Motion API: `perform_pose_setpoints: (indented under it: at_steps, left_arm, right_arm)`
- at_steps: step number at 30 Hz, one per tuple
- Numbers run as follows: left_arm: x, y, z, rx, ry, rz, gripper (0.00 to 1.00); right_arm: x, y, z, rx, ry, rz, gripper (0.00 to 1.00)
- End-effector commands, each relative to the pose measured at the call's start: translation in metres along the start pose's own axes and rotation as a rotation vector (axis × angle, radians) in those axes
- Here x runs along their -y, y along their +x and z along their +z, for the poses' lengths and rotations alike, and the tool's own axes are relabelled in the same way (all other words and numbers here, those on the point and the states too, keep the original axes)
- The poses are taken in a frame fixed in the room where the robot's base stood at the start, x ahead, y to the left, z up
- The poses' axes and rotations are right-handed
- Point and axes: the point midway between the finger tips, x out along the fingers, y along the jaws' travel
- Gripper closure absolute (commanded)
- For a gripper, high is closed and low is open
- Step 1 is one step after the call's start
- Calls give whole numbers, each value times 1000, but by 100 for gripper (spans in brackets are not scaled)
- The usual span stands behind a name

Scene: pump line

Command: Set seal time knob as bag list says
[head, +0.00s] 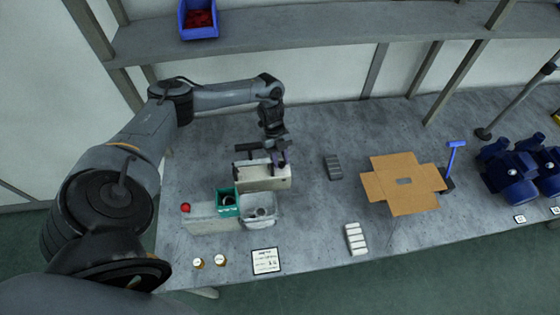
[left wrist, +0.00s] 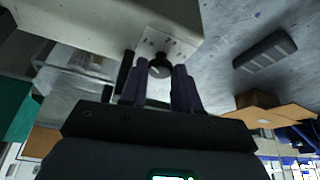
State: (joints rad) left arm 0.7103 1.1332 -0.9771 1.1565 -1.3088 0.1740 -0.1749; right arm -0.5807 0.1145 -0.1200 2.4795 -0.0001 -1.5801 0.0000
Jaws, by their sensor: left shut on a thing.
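The sealer (head: 258,178) is a beige box near the left middle of the bench. My left gripper (head: 279,160) is at its right end, coming from above and behind. In the left wrist view the dark round seal time knob (left wrist: 160,66) sits on a pale dial panel (left wrist: 168,42) with small marks. My left gripper's fingers (left wrist: 158,88) stand on both sides of the knob and are shut on it. The knob's pointer and the dial marks are too small to read. The bag list (head: 266,261) is a white card at the front edge; its writing is too small to read.
A teal bin (head: 226,211) and a clear container (head: 258,221) stand in front of the sealer, beside a box with a red button (head: 186,207). An open cardboard box (head: 378,190), a grey ribbed block (head: 333,167) and blue pumps (head: 508,180) lie to the right.

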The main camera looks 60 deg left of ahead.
Motion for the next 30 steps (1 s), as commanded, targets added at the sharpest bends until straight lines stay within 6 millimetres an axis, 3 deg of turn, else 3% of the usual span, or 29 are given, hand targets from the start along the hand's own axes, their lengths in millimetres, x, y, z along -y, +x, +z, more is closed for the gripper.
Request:
perform_pose_setpoints:
  at_steps: [12, 13, 18, 30]
  left_arm:
    - [0, 0, 0, 0, 10, 5, 99]
    - [0, 0, 0, 0, 10, 5, 67]
    - [0, 0, 0, 0, 9, 5, 43]
    - [1, -4, 0, 1, 9, 3, 43]
  right_arm:
    - [-1, 1, 1, 1, -6, 4, 43]
    - [-2, 1, 1, 1, -7, 5, 43]
    - [-2, 1, 1, 1, -9, 7, 43]
    - [-2, 3, 1, 0, -7, 5, 43]
